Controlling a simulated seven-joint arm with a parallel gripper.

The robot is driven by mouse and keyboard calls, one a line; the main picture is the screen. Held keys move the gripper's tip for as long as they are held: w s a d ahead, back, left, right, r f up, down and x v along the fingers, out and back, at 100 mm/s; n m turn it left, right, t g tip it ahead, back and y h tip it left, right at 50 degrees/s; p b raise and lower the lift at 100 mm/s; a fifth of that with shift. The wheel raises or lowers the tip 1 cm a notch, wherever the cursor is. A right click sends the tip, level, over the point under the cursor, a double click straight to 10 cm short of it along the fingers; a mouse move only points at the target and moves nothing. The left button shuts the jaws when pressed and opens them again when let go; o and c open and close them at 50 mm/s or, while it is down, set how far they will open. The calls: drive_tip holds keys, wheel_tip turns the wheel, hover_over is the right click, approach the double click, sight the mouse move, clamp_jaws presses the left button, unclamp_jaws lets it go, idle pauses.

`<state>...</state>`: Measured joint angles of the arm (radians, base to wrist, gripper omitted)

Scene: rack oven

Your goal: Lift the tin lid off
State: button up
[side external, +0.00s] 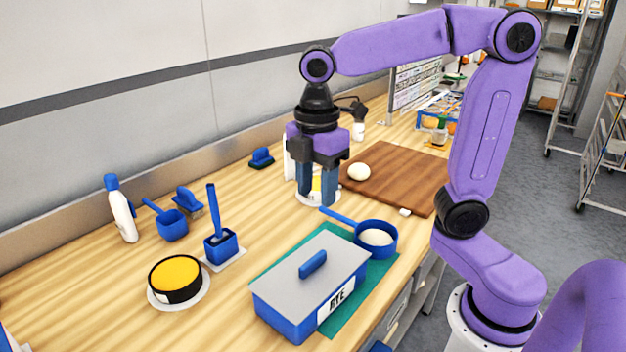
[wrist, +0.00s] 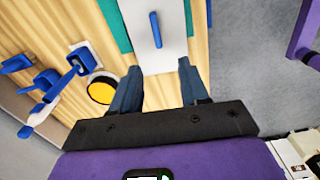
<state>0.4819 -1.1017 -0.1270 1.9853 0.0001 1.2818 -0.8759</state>
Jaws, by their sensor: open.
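The tin is a blue rectangular box (side external: 287,316) with a white label reading RYE, on a green mat (side external: 345,318) near the table's front edge. Its flat grey lid (side external: 330,248) lies on top with a blue bar handle (side external: 313,263). In the wrist view the lid (wrist: 147,42) and its handle (wrist: 155,30) show at the top, beyond the fingers. My gripper (side external: 317,198) points down, open and empty, behind the tin and above the table near a white round dish. The same gripper (wrist: 157,85) shows its two fingers apart in the wrist view.
A blue scoop of white powder (side external: 376,240) stands close behind the tin at right. A wooden board with dough (side external: 358,172) lies behind. Bare table shows at left.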

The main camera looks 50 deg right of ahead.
sight(313, 259)
drive_tip(key=f, duration=1.1)
drive_tip(key=w+f, duration=0.1)
drive_tip(key=f, duration=0.5)
drive_tip(key=shift+r, duration=0.1)
clamp_jaws()
